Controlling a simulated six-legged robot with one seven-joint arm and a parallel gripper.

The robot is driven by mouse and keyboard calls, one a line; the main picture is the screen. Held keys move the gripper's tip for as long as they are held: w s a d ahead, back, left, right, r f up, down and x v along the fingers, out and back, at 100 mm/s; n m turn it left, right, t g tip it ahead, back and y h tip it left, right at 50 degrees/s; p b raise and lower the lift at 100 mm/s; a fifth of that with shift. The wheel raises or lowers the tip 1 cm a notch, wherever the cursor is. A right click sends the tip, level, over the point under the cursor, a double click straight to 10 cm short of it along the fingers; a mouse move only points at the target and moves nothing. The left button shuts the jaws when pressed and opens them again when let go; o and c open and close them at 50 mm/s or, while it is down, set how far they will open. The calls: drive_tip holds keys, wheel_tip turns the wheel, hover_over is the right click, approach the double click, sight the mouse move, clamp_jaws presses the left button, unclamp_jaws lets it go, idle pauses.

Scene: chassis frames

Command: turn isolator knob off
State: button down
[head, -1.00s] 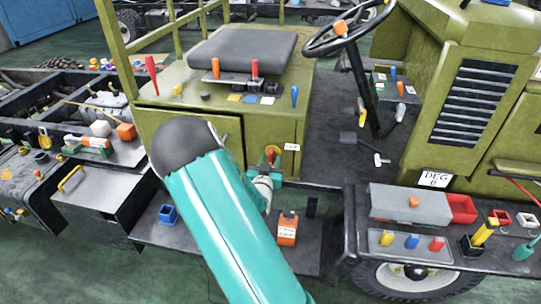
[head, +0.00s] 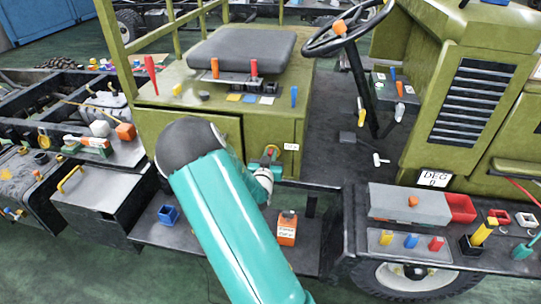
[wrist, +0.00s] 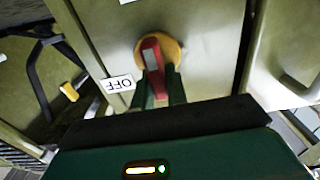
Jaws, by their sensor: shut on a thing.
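The isolator knob (wrist: 152,57) is a red handle on a round yellow base (wrist: 174,50), set in an olive panel. A white OFF label (wrist: 118,83) lies to its left in the wrist view, seen upside down. My gripper (wrist: 157,88) is shut on the knob, with one green finger on each side of the handle. In the wrist view the handle stands nearly upright, leaning slightly left. In the head view the knob (head: 271,151) is small and partly covered by my gripper (head: 267,157); the white label (head: 291,146) is to its right.
An orange box (head: 287,230) and a blue holder (head: 168,214) stand on the dark step below the panel. A black seat (head: 241,49) is above. A grey toolbox (head: 408,202) and loose coloured items are at the right.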

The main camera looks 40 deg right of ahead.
drive_tip(key=shift+n, duration=0.3)
drive_tip(key=n, duration=0.4)
drive_tip(key=shift+w+a+f, duration=0.15)
drive_tip(key=shift+w+a, duration=0.1)
drive_tip(key=shift+w+a+f+n, duration=0.1)
drive_tip(key=shift+f+n, duration=0.1)
drive_tip(key=shift+n, duration=2)
drive_tip(key=shift+w+a+f+n, duration=0.15)
drive_tip(key=shift+f+n, duration=0.1)
drive_tip(key=shift+n, duration=1.95)
drive_tip(key=shift+w+f+n, duration=0.1)
drive_tip(key=shift+f+n, duration=0.1)
drive_tip(key=shift+n, duration=2)
drive_tip(key=c, duration=1.4)
unclamp_jaws()
drive_tip(key=shift+s, duration=0.1)
